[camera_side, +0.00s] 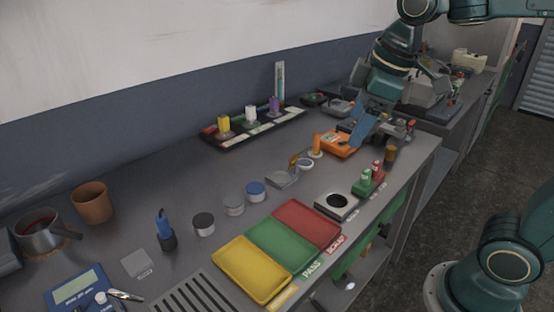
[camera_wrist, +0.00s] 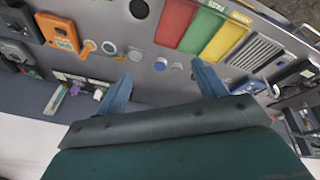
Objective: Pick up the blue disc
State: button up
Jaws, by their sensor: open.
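The blue disc (camera_side: 255,189) lies flat on the grey bench in the side view, at the right end of a short row with a grey disc (camera_side: 233,205) and a dark-topped disc (camera_side: 204,224). It also shows small in the wrist view (camera_wrist: 160,64), between and beyond my fingertips. My gripper (camera_side: 372,130) is open and empty, above the far right part of the bench by the orange device. It is well apart from the blue disc. In the wrist view its two blue fingers (camera_wrist: 162,74) are spread wide.
Red (camera_side: 306,225), green (camera_side: 281,243) and yellow (camera_side: 252,270) trays lie in front of the discs. An orange device (camera_side: 340,143), a black-holed block (camera_side: 337,202) and a green holder (camera_side: 369,183) stand right. A rack (camera_side: 252,128) is behind. Bare bench lies behind the discs.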

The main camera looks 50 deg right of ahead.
jog(key=w+a+f+n+g, duration=0.25)
jog(key=w+n, duration=0.35)
jog(key=w, duration=0.7)
jog(key=n+g, duration=0.1)
jog(key=n, duration=0.6)
send_over(255, 187)
notch_tip(255, 187, down, 8)
jog(key=shift+s+d+f, duration=0.1)
jog(key=shift+f, duration=0.1)
jog(key=shift+f, duration=4.2)
jog(key=shift+f, duration=0.15)
jog(key=shift+f, duration=2.45)
jog(key=c, duration=1.1)
